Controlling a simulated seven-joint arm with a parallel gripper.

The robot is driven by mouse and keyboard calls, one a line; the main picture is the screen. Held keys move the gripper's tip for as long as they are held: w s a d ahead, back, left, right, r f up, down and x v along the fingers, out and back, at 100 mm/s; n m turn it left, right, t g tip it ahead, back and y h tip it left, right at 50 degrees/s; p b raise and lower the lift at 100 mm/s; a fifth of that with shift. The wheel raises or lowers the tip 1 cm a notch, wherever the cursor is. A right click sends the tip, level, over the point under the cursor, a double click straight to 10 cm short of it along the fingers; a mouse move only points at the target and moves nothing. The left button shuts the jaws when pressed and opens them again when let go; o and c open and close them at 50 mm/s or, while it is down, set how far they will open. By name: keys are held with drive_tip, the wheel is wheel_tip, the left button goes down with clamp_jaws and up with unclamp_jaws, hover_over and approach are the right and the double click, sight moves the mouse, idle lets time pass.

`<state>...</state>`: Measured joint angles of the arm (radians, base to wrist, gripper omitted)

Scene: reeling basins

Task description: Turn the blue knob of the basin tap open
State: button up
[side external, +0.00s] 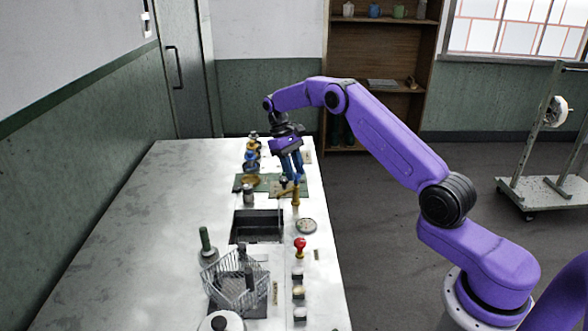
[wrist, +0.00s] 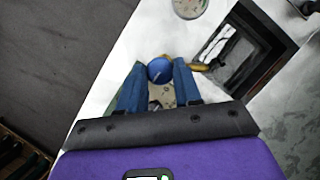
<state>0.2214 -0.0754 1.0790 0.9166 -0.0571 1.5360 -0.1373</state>
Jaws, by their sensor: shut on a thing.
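The blue knob (wrist: 159,70) shows as a round blue ball between my fingertips in the wrist view. My gripper (wrist: 160,68) has its two blue fingers on either side of it, shut on it. A brass tap spout (wrist: 201,66) shows just right of the knob, pointing toward the dark basin (wrist: 238,60). In the side view my gripper (side external: 292,179) points down at the far end of the basin (side external: 257,226), above a brass tap post (side external: 295,196). The knob is mostly hidden by my fingers there.
A round dish (side external: 306,226) lies right of the basin. A red-topped tool (side external: 300,245), a wire rack (side external: 238,281) and a green-handled item (side external: 207,243) stand nearer the camera. Several small items stand beyond the tap. The counter's left side (side external: 140,230) is clear.

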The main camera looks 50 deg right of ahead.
idle(0.4)
drive_tip(key=o, duration=1)
drive_tip(key=shift+o, duration=0.2)
drive_tip(key=shift+w+r, duration=0.1)
drive_tip(key=v, duration=0.7)
drive_tip(key=shift+a+r, duration=0.1)
drive_tip(key=shift+r, duration=0.15)
